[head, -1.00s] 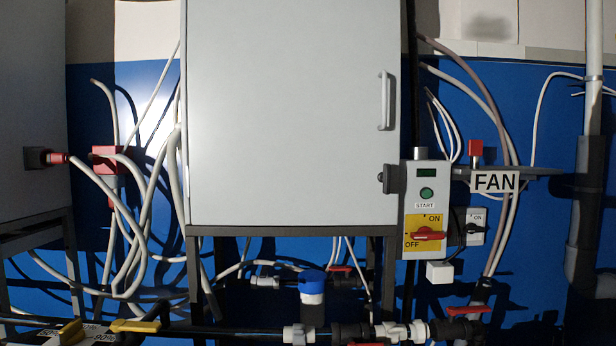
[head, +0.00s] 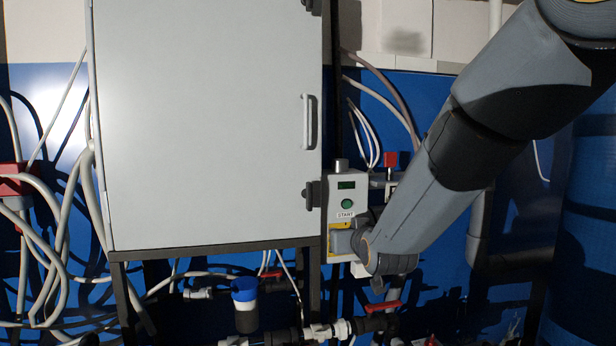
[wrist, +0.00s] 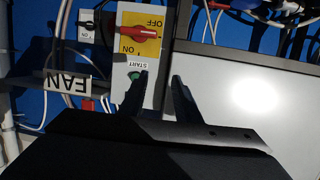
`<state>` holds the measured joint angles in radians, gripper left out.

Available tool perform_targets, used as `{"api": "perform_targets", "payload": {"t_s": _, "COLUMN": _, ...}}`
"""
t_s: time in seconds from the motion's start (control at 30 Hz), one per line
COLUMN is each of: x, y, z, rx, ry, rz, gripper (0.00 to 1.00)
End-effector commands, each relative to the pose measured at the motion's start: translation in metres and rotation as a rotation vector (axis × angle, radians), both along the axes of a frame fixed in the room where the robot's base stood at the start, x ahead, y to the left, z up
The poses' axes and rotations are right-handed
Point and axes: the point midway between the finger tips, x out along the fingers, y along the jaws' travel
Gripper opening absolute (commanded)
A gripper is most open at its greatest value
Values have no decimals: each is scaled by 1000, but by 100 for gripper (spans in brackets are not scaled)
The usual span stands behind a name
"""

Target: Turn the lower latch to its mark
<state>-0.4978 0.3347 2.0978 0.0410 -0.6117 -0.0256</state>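The lower latch (head: 309,195) is a small dark fitting at the right edge of the grey cabinet door (head: 210,130), below the door handle. Its angle and its mark are too small to tell. The upper latch (head: 313,6) shows at the top of the same door edge. In the wrist view, which is upside down, my gripper (wrist: 160,78) is open, with two dark fingers apart and nothing seen between them. The lower latch cannot be made out there. In the head view my wrist is in front of the switch box, below and right of the lower latch; the fingertips are hidden.
The switch box (head: 346,190) with its green START button stands right beside the latch. Its red rotary switch (wrist: 131,33) shows in the wrist view. The FAN sign (wrist: 68,84) is beside it. Pipes with red-handled valves (head: 383,306) run below.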

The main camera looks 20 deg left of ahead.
Motion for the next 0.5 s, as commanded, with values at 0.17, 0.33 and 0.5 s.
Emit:
{"api": "perform_targets", "payload": {"t_s": 0.17, "x": -3, "y": 61, "z": 64, "rx": 96, "ry": -175, "rz": 65, "gripper": 30}}
{"api": "perform_targets", "payload": {"t_s": 0.33, "x": 0, "y": 76, "z": 79, "rx": 121, "ry": -220, "rz": 78, "gripper": 30}}
{"api": "perform_targets", "payload": {"t_s": 0.5, "x": 18, "y": 85, "z": 79, "rx": 121, "ry": -221, "rz": 76, "gripper": 30}}
